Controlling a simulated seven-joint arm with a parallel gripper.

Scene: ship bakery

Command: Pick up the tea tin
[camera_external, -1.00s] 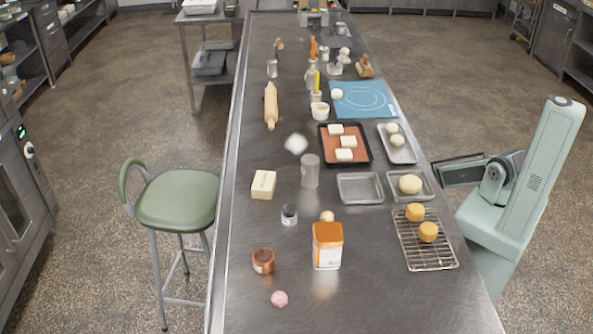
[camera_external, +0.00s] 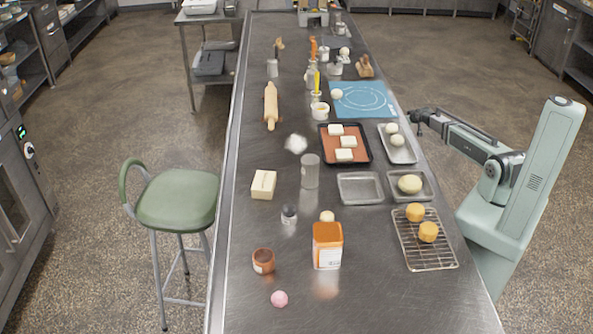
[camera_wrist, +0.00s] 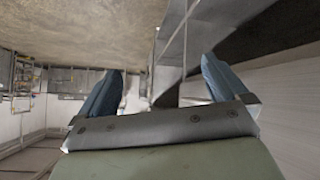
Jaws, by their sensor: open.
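An orange box-shaped tin with a white label, which I take to be the tea tin (camera_external: 327,246), stands upright near the front of the long steel table. My gripper (camera_external: 415,118) is raised at the table's right edge, beside the small tray of dough balls. It is far behind and to the right of the tin, touching nothing. In the wrist view my gripper (camera_wrist: 161,70) shows two blue fingers spread wide with nothing between them. The tin does not show in the wrist view.
Close to the tin are a copper pot (camera_external: 263,261), a small dark-lidded jar (camera_external: 289,215), a pink ball (camera_external: 279,298) and a tan ball (camera_external: 327,216). A wire rack (camera_external: 425,250) with two orange cakes lies to its right. A grey canister (camera_external: 310,172) stands behind.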

